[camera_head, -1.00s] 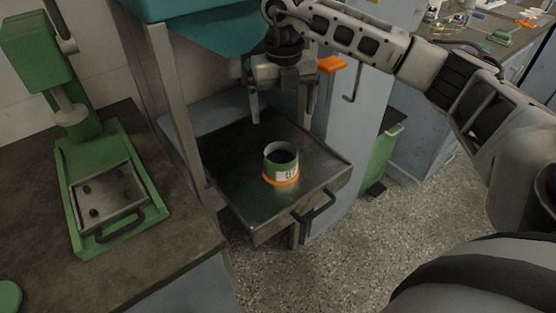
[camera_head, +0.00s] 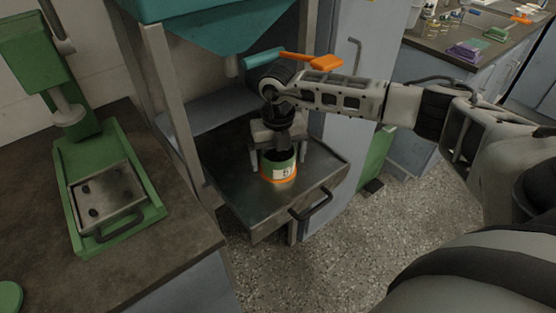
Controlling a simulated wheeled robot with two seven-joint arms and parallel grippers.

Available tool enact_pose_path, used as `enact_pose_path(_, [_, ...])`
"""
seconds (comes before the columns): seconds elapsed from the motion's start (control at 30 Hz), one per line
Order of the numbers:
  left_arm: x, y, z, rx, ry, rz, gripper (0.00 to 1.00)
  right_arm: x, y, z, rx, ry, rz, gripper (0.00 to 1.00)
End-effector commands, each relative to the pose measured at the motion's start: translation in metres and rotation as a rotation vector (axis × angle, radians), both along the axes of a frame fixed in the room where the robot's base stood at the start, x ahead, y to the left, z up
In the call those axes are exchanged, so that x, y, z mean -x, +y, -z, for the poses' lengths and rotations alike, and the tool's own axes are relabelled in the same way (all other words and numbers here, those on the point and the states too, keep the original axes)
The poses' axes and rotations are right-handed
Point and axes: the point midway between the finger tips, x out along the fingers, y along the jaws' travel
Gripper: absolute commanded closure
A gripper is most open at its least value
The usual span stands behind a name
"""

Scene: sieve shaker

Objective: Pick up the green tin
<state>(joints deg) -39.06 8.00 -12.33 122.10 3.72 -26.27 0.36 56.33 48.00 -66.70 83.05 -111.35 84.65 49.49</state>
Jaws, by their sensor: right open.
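The green tin (camera_head: 279,172) stands upright on the dark metal tray (camera_head: 229,194). The jaws are open, and I cannot tell whether either finger touches the tin. The gripper body hides most of the tin's top opening. My left gripper is not in view.
A teal hopper (camera_head: 215,28) on grey posts overhangs the tray. An orange lever (camera_head: 325,63) sits behind my right arm. A green press (camera_head: 110,190) stands on the left bench (camera_head: 165,250). The tray's front handle (camera_head: 312,205) sticks out over the floor.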

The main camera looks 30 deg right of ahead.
Motion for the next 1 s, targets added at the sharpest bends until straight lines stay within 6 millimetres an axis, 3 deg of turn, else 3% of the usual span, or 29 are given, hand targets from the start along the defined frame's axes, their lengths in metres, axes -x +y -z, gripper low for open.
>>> enact_pose_path(0.23, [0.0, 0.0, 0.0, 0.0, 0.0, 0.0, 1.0, 0.0, 0.0, 0.002, -0.001, -0.001, -0.001, 0.07])
enact_pose_path(0.4, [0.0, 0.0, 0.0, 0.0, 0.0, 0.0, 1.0, 0.0, 0.0, 0.002, -0.001, -0.001, 0.0, 0.55])
enact_pose_path(0.5, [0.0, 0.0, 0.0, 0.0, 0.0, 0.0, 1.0, 0.0, 0.0, 0.001, -0.001, -0.001, 0.0, 0.63])
enact_pose_path(0.77, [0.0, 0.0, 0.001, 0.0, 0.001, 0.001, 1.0, -0.001, 0.0, -0.001, 0.0, -0.002, 0.0, 0.63])
enact_pose_path(1.0, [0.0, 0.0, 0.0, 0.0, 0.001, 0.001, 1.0, -0.001, 0.0, -0.025, -0.001, -0.004, 0.0, 0.63])
